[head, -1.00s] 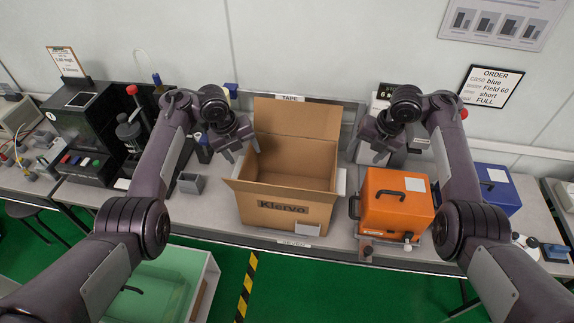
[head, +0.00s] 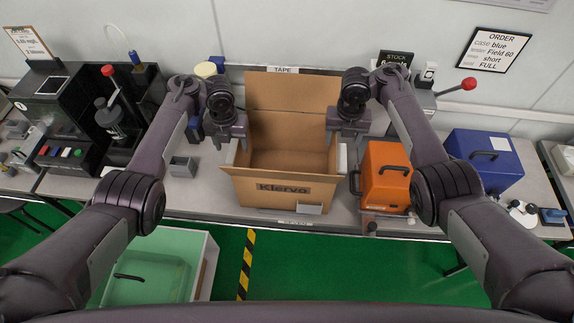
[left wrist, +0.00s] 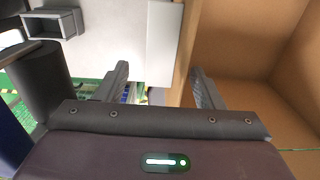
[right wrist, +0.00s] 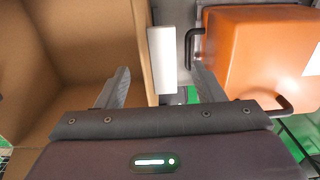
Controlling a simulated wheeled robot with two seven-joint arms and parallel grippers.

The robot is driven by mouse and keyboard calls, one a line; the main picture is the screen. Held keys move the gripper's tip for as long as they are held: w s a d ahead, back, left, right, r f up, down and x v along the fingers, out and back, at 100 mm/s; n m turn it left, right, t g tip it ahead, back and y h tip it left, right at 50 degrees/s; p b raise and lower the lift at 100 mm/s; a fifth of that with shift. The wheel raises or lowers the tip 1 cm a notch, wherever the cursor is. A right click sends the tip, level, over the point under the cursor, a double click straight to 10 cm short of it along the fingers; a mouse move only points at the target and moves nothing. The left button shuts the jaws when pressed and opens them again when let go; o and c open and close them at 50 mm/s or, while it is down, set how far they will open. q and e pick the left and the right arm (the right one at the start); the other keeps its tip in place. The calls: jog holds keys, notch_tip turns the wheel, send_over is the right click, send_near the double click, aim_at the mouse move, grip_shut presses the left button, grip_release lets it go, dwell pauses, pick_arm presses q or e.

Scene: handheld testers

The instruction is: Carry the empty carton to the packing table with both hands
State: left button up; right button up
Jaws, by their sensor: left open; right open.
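The open, empty cardboard carton (head: 270,190) marked "Klervo" stands upright on the bench, its back flap raised. My left gripper (head: 231,142) points down over the carton's left wall. In the left wrist view its open fingers (left wrist: 158,85) straddle that wall (left wrist: 187,50), one outside and one inside. My right gripper (head: 346,142) points down over the right wall. In the right wrist view its open fingers (right wrist: 160,85) stand either side of that wall (right wrist: 144,45). Neither gripper is closed on the cardboard. I cannot tell which surface is the packing table.
An orange case (head: 386,178) stands close to the carton's right side, with a blue case (head: 484,160) beyond. A small grey bin (head: 183,167) and a black machine (head: 60,115) are at left. A green-topped box (head: 155,272) stands in front of the bench.

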aim_at(234, 152)
pick_arm(q)
jog(key=f, duration=0.3)
jog(key=shift+s+d+f, duration=0.2)
jog(key=shift+f, duration=0.1)
pick_arm(e)
jog(key=f, duration=0.3)
jog(key=shift+s+d+f, duration=0.15)
jog(key=shift+s+f, duration=0.05)
jog(key=shift+f, duration=0.2)
pick_arm(q)
jog(key=shift+w+a+f, duration=0.1)
jog(key=shift+w+f, duration=0.05)
jog(key=shift+f, duration=0.5)
pick_arm(e)
jog(key=shift+w+f, duration=0.15)
jog(key=shift+f, duration=0.45)
pick_arm(q)
jog(key=shift+r, duration=0.1)
jog(key=c, duration=0.3)
pick_arm(e)
jog(key=c, duration=0.3)
pick_arm(q)
jog(key=c, duration=1)
pick_arm(e)
jog(key=shift+r, duration=0.1)
jog(key=c, duration=1)
